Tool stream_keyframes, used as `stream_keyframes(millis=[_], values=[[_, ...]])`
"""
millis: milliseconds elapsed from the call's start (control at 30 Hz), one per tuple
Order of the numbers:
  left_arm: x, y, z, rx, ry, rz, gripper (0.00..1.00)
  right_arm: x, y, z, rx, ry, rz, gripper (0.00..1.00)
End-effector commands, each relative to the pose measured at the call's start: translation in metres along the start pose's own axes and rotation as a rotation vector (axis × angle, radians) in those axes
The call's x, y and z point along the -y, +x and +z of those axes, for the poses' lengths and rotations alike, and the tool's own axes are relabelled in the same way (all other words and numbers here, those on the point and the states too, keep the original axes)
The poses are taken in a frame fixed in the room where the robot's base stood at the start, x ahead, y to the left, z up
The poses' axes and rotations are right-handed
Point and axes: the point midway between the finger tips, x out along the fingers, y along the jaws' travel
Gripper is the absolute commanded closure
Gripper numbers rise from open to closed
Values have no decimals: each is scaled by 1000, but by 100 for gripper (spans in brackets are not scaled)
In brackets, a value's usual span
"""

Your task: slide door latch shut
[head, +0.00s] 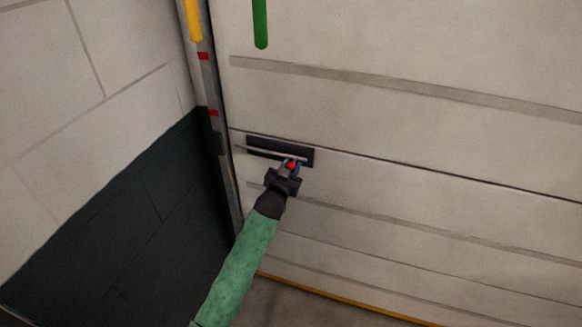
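The door latch is a thin grey bar (262,152) on a dark plate (309,156) set in the large pale panelled door (420,130). The bar runs along the plate, and its left end reaches past the plate toward the door frame. A small red knob (291,165) is at the right part of the bar. My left gripper (291,166) comes up from below with its fingers on both sides of the red knob, close around it. The gripper hides the plate's lower edge there. My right gripper is not in view.
A grey door frame post (207,85) with red marks stands left of the door. A yellow bar (193,20) and a green bar (260,22) hang above. A pale wall with a dark lower part (130,225) is at left. A yellow strip (340,297) runs along the door's bottom.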

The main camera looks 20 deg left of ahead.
Motion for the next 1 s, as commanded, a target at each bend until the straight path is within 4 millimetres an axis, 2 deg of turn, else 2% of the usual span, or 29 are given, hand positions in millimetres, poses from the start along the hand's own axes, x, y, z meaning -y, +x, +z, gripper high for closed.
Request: stream_keyframes(millis=[233,500,633,1000], values=[[5,0,1,0,1,0,100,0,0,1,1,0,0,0],[46,0,8,0,3,0,100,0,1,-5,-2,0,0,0],[59,0,9,-1,1,0,100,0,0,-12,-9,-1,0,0],[65,0,9,-1,1,-2,100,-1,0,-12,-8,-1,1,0]])
